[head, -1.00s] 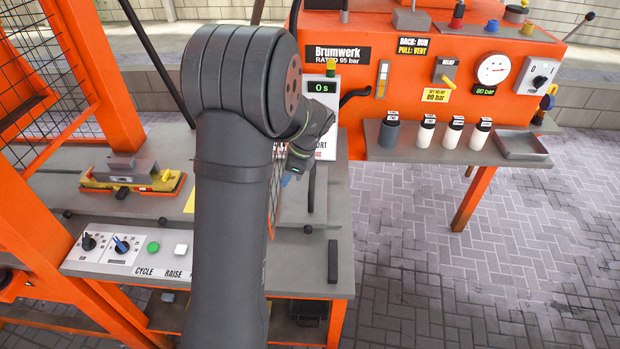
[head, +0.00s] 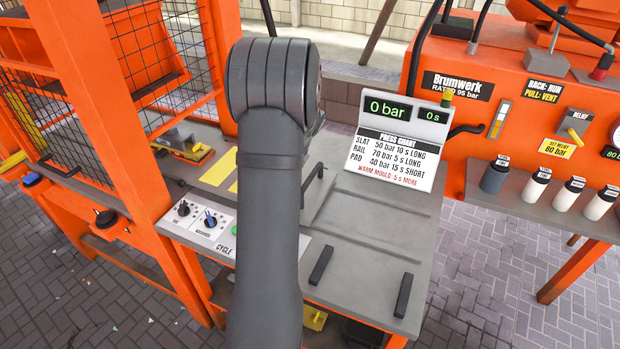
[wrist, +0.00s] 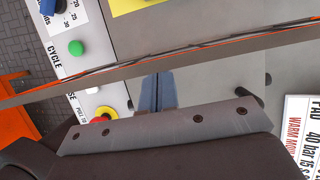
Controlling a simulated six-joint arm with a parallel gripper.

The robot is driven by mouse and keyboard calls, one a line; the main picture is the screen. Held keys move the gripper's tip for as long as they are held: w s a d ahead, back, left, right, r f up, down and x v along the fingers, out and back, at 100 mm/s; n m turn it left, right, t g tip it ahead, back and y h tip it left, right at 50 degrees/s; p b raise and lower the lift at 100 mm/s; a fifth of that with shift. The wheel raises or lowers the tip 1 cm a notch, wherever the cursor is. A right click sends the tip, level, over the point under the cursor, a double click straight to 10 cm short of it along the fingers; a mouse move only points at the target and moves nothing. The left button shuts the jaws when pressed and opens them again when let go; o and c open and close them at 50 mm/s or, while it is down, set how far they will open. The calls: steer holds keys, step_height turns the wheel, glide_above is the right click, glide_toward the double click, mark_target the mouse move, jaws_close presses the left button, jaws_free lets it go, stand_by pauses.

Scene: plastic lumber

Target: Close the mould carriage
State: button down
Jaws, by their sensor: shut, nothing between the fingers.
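A low block with a grey top and yellow and orange-red parts (head: 185,147) sits on the bench inside the orange frame at left in the head view; I cannot tell for sure whether it is the mould carriage. My gripper is hidden behind my arm in the head view. In the wrist view my gripper (wrist: 158,92) shows its blue-grey fingers together and empty, above the grey bench (wrist: 210,85). A long thin grey bar with an orange edge (wrist: 240,47) crosses the wrist view just beyond the fingers; whether they touch it is unclear.
The control panel (head: 196,220) has dials and a green button (wrist: 77,47). A red button (wrist: 103,115) lies beside my gripper. Two black bars (head: 320,265) stand near the bench's front.

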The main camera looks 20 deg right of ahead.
steer(key=w+a, duration=2)
steer(key=s+d+r, duration=0.5)
steer(key=r, duration=0.4)
steer(key=s+d+f+t+y, duration=0.4)
steer(key=s+f+t+y, duration=0.3)
steer(key=x, duration=0.4)
steer(key=r+x, duration=0.1)
steer(key=x, duration=0.8)
steer(key=shift+w+r, duration=0.2)
steer(key=shift+w, duration=0.2)
steer(key=shift+w+a, duration=0.25)
steer(key=shift+a, duration=0.05)
